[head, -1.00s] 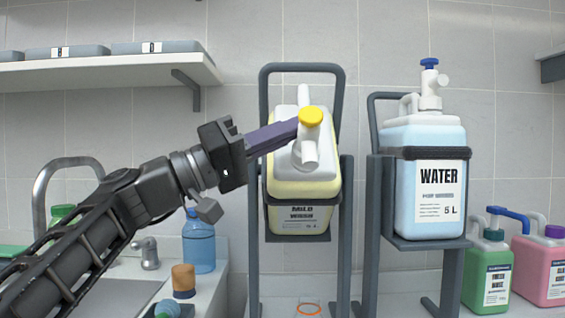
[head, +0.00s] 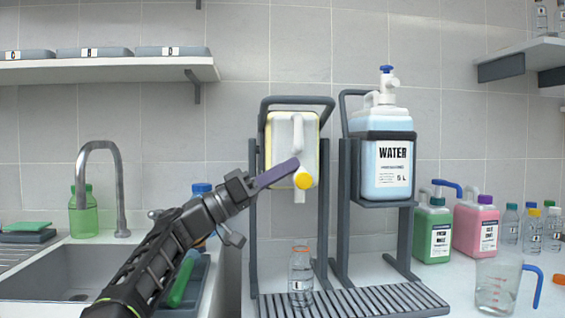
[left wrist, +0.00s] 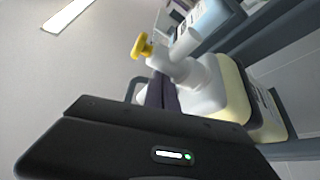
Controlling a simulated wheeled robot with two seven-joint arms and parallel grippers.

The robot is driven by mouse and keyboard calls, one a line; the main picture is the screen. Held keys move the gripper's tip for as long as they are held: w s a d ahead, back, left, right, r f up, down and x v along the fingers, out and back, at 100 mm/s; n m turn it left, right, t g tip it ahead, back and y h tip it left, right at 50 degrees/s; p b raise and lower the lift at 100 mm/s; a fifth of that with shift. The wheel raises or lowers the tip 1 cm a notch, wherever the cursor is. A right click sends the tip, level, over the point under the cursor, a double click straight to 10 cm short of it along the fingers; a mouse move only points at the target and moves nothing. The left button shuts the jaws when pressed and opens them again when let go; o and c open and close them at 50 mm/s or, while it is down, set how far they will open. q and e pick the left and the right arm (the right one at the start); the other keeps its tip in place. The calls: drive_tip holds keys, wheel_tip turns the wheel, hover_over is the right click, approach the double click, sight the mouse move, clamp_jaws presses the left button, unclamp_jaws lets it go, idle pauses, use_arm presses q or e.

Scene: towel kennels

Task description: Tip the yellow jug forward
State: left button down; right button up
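The yellow jug (head: 278,138) sits in a dark tilting stand (head: 253,200) and is tipped well forward, its top turned towards me. Its white tap with the yellow cap (head: 303,181) hangs low, and the spout points down. A clear bottle (head: 300,275) with an orange ring at its mouth stands below the spout. My left gripper (head: 296,163) has its purple fingers against the jug's tap. In the left wrist view the fingers (left wrist: 160,76) lie together beside the white neck, with the jug's yellow body (left wrist: 235,90) behind. My right gripper is not in view.
The water jug (head: 386,165) stands upright in its own stand to the right. A slatted tray (head: 370,302) lies beneath. Green and pink jugs (head: 476,226), a measuring jug (head: 497,285) and small bottles stand at right. A sink (head: 75,275) is at left.

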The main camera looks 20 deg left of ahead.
use_arm(q)
drive_tip(key=shift+w+f, duration=0.25)
drive_tip(key=shift+f, duration=0.3)
drive_tip(key=r+b+v, duration=0.1)
drive_tip(key=v, duration=0.6)
drive_tip(key=shift+s+a+f, duration=0.2)
drive_tip(key=shift+s+a, duration=0.1)
drive_tip(key=shift+s, duration=0.1)
